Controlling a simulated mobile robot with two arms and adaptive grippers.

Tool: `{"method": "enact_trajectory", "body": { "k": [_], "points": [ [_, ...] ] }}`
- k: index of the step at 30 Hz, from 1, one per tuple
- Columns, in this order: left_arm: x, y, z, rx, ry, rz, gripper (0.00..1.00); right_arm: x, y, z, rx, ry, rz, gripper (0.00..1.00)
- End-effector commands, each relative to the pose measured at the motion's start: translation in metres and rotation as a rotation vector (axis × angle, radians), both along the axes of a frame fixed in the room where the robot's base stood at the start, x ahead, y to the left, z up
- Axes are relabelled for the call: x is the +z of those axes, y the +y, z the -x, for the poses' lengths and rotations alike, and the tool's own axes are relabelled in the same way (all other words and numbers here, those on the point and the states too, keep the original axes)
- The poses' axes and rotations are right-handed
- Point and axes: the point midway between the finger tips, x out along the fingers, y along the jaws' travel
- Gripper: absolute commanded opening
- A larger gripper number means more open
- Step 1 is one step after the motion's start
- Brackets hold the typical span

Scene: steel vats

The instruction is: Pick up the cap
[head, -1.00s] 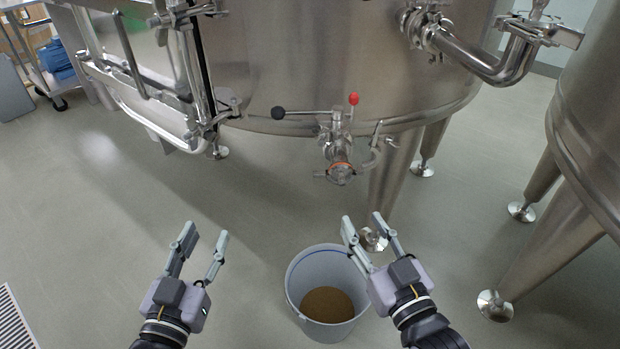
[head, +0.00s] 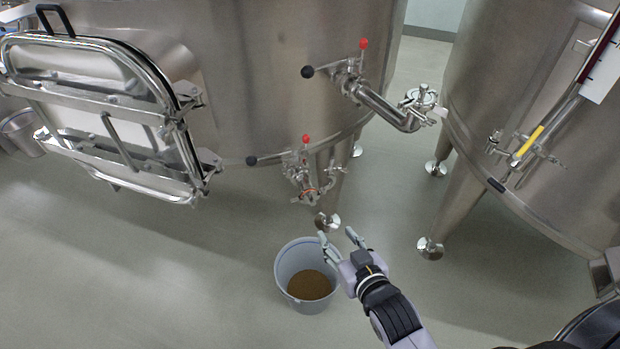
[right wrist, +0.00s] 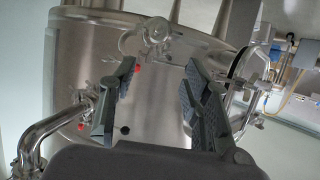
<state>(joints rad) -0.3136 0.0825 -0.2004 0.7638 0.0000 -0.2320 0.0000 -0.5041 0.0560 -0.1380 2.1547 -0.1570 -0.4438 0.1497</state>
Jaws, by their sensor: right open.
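No loose cap can be made out with certainty. The lower steel valve (head: 303,178) on the vat has a red-knobbed lever, a black-knobbed lever and an outlet end with an orange-brown ring (head: 309,193). It seems to show upside down in the right wrist view, near the top (right wrist: 145,42). A bent pipe above it ends in a clamped fitting (head: 422,98). My right gripper (head: 337,235) is open and empty, below and right of the lower valve and apart from it. Its spread fingers show in the right wrist view (right wrist: 158,68). My left gripper is out of view.
A grey bucket (head: 284,266) with brown contents stands on the floor beside my right gripper. The vat's open-framed steel hatch (head: 110,110) juts out at left. A second vat (head: 500,90) stands at right. Floor at lower left is clear.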

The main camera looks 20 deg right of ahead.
Motion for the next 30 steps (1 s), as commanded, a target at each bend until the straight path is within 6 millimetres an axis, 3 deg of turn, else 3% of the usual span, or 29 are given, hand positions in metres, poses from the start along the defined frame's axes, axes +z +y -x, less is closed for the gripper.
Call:
{"method": "enact_trajectory", "body": {
  "k": [1,3,7,21,30],
  "points": [
    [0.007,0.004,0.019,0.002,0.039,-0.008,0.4,0.009,-0.002,0.001,-0.005,0.012,0.001,0.44],
    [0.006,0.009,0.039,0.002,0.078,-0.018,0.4,0.008,-0.003,0.002,-0.009,0.023,0.002,0.44],
    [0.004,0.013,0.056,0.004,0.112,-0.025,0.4,0.005,-0.004,-0.002,-0.014,0.03,0.002,0.44],
    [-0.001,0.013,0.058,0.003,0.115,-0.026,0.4,-0.032,0.003,-0.088,-0.013,0.029,0.003,0.44],
    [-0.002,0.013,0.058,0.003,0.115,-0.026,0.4,-0.043,0.005,-0.112,-0.013,0.031,0.003,0.44]
  ]
}}
